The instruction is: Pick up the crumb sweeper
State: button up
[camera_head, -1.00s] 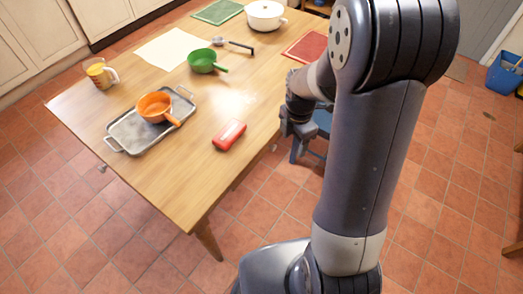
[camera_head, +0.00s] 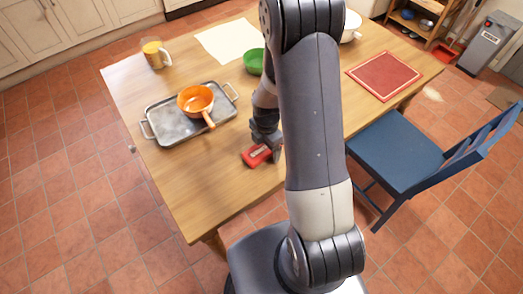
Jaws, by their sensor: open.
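The crumb sweeper, a small red block-like thing (camera_head: 251,159), lies on the wooden table (camera_head: 190,190) near its front edge. My gripper (camera_head: 267,147) is at the sweeper's upper right end, pointing down and partly covering it. The gripper is open. The fingertips are small and dark here, and I cannot tell whether they touch the sweeper or hover over it.
A metal tray (camera_head: 163,125) with an orange pan (camera_head: 195,99) stands left of the sweeper. A green pan (camera_head: 253,62), a measuring cup (camera_head: 155,55) and a red mat (camera_head: 384,76) are farther back. A blue chair (camera_head: 400,150) stands at the right.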

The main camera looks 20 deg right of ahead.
jog(key=shift+f, duration=0.35)
dwell(0.4)
jog(key=shift+c, duration=0.4)
jog(key=c, duration=1)
jog(key=shift+r, duration=0.2)
jog(key=shift+c, duration=0.2)
jog(key=shift+w+r, duration=0.1)
jog(key=shift+r, duration=0.45)
notch_tip(320, 180, up, 9)
